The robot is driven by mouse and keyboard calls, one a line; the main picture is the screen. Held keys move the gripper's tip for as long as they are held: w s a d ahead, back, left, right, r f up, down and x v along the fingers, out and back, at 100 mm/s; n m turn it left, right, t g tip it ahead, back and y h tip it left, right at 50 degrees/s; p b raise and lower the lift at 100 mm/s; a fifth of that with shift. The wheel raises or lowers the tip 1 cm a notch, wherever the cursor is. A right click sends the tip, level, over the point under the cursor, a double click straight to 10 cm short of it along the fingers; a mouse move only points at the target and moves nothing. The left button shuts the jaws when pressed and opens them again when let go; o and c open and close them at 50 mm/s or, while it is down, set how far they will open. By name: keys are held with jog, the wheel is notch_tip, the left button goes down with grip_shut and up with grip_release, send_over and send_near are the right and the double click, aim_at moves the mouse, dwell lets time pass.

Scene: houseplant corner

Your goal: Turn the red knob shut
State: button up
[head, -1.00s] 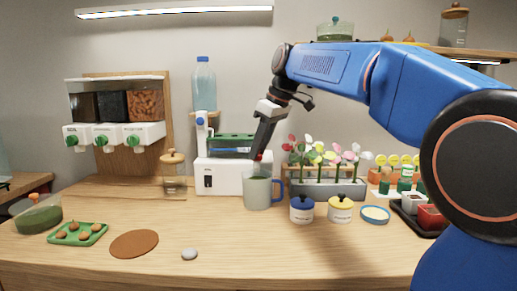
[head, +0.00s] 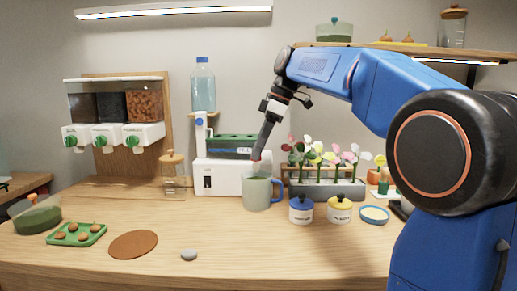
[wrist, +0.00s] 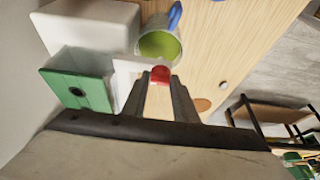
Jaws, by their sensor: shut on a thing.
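The red knob (wrist: 160,73) sits between my fingertips in the wrist view, at the end of a pale spout-like part. My gripper (wrist: 158,80) is shut on it. In the head view my gripper (head: 258,154) reaches down at the front of the white machine (head: 228,180), just above the grey mug (head: 257,194); the knob is mostly hidden there by the fingers. The mug has a blue handle and stands upright below the knob. The wrist view shows green contents in the mug (wrist: 158,46).
A planter (head: 330,189) of flowers stands right of the mug. A blue-lidded jar (head: 301,210) and a yellow-lidded jar (head: 340,210) stand in front of it. A glass jar (head: 173,178) is left of the machine. The table's front middle is mostly clear.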

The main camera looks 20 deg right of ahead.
jog(key=o, duration=1)
jog(key=v, duration=1.7)
jog(key=shift+r, duration=0.2)
